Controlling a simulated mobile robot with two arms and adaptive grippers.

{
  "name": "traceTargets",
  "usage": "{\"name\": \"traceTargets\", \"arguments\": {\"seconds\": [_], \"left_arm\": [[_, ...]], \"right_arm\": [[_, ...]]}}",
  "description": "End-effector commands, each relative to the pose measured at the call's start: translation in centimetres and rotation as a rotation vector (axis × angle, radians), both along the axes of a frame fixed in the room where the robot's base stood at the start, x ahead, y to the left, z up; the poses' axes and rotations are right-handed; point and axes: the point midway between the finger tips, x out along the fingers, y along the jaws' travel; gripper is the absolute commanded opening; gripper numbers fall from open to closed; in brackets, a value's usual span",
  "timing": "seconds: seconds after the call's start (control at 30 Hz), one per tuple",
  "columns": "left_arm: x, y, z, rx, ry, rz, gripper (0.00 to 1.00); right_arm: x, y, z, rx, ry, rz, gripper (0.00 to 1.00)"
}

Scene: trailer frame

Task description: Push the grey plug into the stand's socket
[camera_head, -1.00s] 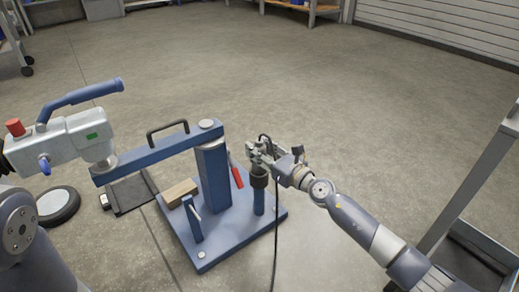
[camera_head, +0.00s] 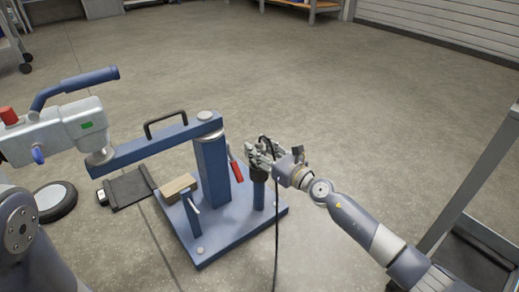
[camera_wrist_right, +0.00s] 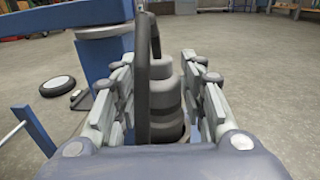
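The grey plug (camera_wrist_right: 165,85) stands upright between the fingers of my right gripper (camera_wrist_right: 160,95) in the right wrist view, with a black cable loop beside it. The fingers stand apart on both sides, with a gap visible at the left. In the head view, my right gripper (camera_head: 262,155) is at the top of the short blue post with the dark socket (camera_head: 259,176) on the stand (camera_head: 235,235). The plug is in line with the socket; its lower end is hidden, so I cannot tell its depth. My left gripper is out of view.
The stand's thick column (camera_head: 212,170) carries a swing arm (camera_head: 150,147) with a pale unit (camera_head: 60,130) at the left. A red-handled tool (camera_head: 236,172) is beside the column. The black cable (camera_head: 276,235) hangs down. Open floor lies behind.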

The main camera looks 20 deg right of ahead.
Motion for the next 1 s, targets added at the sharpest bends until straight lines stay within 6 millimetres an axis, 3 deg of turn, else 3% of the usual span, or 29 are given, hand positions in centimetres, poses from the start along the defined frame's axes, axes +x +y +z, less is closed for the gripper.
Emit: {"name": "traceTargets", "arguments": {"seconds": [0.47, 1.0], "left_arm": [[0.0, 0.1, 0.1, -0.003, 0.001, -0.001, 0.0], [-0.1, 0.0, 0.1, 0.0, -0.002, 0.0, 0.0]], "right_arm": [[-0.5, -0.3, -0.1, 0.0, 0.003, 0.0, 0.55], [-8.1, -3.8, -0.1, 0.003, 0.004, 0.0, 0.55]]}}
